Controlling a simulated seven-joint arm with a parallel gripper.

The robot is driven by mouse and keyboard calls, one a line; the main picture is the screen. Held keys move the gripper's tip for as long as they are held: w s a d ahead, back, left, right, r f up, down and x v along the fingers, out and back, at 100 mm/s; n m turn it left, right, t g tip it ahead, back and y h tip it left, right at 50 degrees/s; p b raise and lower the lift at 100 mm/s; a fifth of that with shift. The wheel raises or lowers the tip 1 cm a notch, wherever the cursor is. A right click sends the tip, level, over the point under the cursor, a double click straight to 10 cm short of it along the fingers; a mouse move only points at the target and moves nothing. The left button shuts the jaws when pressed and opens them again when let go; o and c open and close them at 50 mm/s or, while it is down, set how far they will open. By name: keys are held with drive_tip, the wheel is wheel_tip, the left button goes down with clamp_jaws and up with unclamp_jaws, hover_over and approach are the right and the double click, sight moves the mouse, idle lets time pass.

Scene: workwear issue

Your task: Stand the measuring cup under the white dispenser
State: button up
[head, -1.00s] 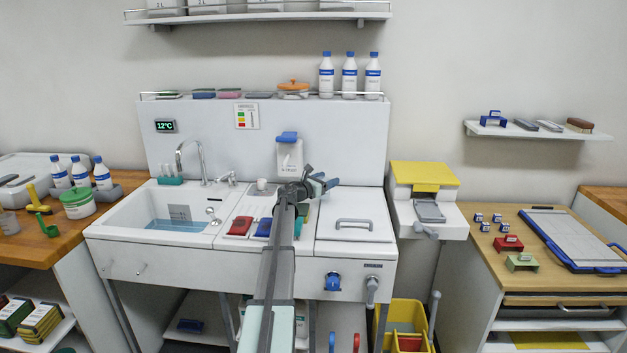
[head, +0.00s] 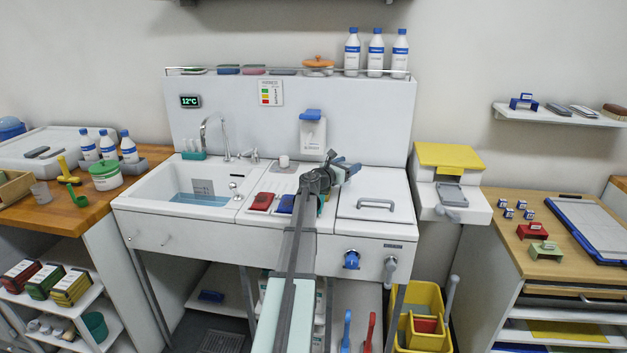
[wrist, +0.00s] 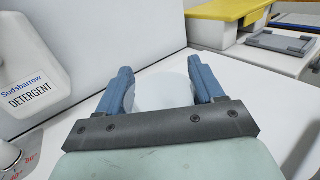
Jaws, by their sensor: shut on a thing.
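The white dispenser (head: 312,138) with a blue top is mounted on the back panel above the sink unit. In the wrist view the dispenser (wrist: 32,70) is at the left, with a detergent label. My gripper (head: 346,168) is right of the dispenser and above the unit's worktop. In the wrist view my gripper (wrist: 161,82) is shut on a pale translucent round thing, which looks like the measuring cup (wrist: 162,92). The gripper's palm hides its near part. I cannot tell whether it is upright.
Red and blue packs (head: 261,202) lie on the worktop left of my arm. A basin (head: 185,190) with water is further left. A handled lid (head: 372,215) is at the right. Another translucent cup (head: 43,193) stands on the left wooden counter. A yellow-topped unit (head: 450,157) stands at the right.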

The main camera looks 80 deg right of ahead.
drive_tip(key=shift+n+t+h, duration=0.4)
drive_tip(key=shift+n+t, duration=0.2)
drive_tip(key=shift+t, duration=0.1)
drive_tip(key=w+a, duration=0.1)
drive_tip(key=w, duration=0.2)
drive_tip(key=w+a, duration=0.2)
drive_tip(key=w, duration=0.1)
drive_tip(key=w+a, duration=0.2)
drive_tip(key=w, duration=0.2)
drive_tip(key=shift+a+r, duration=0.1)
drive_tip(key=shift+r, duration=0.2)
drive_tip(key=w+a+f+m+g+y, duration=0.1)
drive_tip(key=w+a, duration=0.1)
drive_tip(key=a, duration=0.8)
drive_tip(key=w+a+m+g+y, duration=0.1)
drive_tip(key=w+a+g, duration=0.15)
drive_tip(key=a, duration=0.65)
drive_tip(key=shift+t, duration=0.25)
drive_tip(key=shift+d+f, duration=0.6)
drive_tip(key=shift+d, duration=4.65)
drive_tip(key=shift+d+f, duration=0.55)
drive_tip(key=shift+d, duration=4.75)
drive_tip(key=shift+d+f, duration=0.6)
drive_tip(key=shift+d, duration=4.65)
drive_tip(key=shift+f, duration=0.1)
drive_tip(key=o, duration=1)
